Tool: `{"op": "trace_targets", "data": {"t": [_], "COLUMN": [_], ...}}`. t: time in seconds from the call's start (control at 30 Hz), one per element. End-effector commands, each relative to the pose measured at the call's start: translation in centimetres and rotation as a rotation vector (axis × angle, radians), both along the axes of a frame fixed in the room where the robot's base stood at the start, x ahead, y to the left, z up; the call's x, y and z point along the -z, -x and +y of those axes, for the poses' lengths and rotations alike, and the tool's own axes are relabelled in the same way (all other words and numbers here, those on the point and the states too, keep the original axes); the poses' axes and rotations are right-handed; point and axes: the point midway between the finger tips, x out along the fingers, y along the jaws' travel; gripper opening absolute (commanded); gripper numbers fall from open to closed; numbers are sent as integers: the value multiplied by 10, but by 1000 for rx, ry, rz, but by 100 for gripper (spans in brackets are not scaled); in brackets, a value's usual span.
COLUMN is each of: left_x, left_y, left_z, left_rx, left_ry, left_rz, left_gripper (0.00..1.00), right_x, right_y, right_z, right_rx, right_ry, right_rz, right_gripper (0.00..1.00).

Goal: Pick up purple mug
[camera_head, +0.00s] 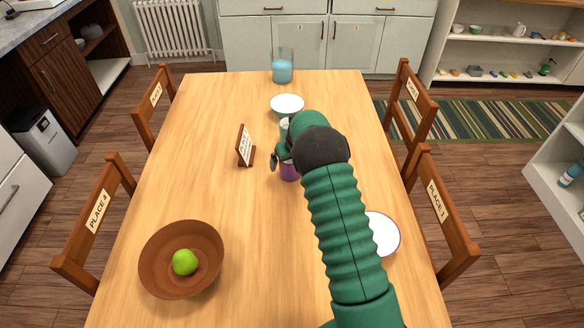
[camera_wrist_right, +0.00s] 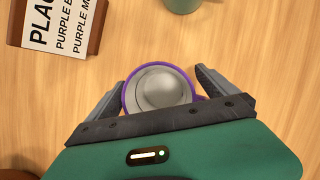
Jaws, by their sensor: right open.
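The purple mug (camera_head: 289,171) stands on the wooden table, partly hidden by my right gripper (camera_head: 282,160) in the head view. In the right wrist view the purple mug (camera_wrist_right: 158,88) is seen from above, with a purple rim and a pale grey inside. My right gripper (camera_wrist_right: 157,85) is open, with one finger on each side of the mug. I cannot tell whether the fingers touch it. My left gripper is out of view.
A sign (camera_head: 244,146) stands left of the mug. A light green cup (camera_head: 284,126) and a white bowl (camera_head: 287,105) are behind it, with a glass of blue liquid (camera_head: 282,70) farther back. A brown bowl (camera_head: 160,280) holds a green apple (camera_head: 185,262). A white plate (camera_head: 384,234) lies right.

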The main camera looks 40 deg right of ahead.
Motion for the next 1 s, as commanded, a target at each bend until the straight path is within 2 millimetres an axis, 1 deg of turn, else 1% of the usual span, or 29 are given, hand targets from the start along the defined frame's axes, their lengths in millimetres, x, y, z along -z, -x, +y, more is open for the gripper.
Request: {"op": "trace_targets", "data": {"t": [0.2,0.8,0.83,1.0], "left_x": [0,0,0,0], "left_y": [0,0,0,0], "left_z": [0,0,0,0], "left_rx": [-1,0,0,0], "left_ry": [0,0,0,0], "left_rz": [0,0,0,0], "left_gripper": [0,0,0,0], "right_x": [2,3,2,2], "right_y": [0,0,0,0], "right_z": [-1,-2,-2,-2], "right_rx": [1,1,1,0], "right_ry": [-1,-2,-2,-2], "right_rz": [0,2,1,0], "right_gripper": [97,19,16,16]}}
